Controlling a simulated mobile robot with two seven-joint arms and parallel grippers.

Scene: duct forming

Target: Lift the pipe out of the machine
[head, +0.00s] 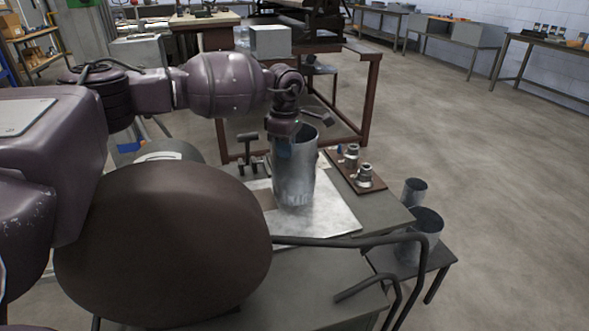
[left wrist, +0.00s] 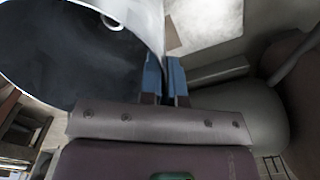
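The pipe (head: 297,180) is an open-topped, shiny grey metal cylinder. It stands upright over a pale sheet on a grey bench. In the left wrist view, its dark inside (left wrist: 70,50) fills the upper left. My left gripper (head: 287,146) points down at the pipe's top rim from the left and rear. In the left wrist view, its blue fingers (left wrist: 164,78) are close together with the pipe's wall between them, one inside and one outside. The fingertips are partly hidden. I cannot make out a machine around the pipe. My right gripper is not in view.
A board with metal fittings (head: 365,176) lies right of the pipe. A dark T-shaped handle (head: 248,148) stands to its left. Two metal cans (head: 425,225) stand on a low side table at right. Curved dark bars (head: 350,241) cross the front. The floor at right is clear.

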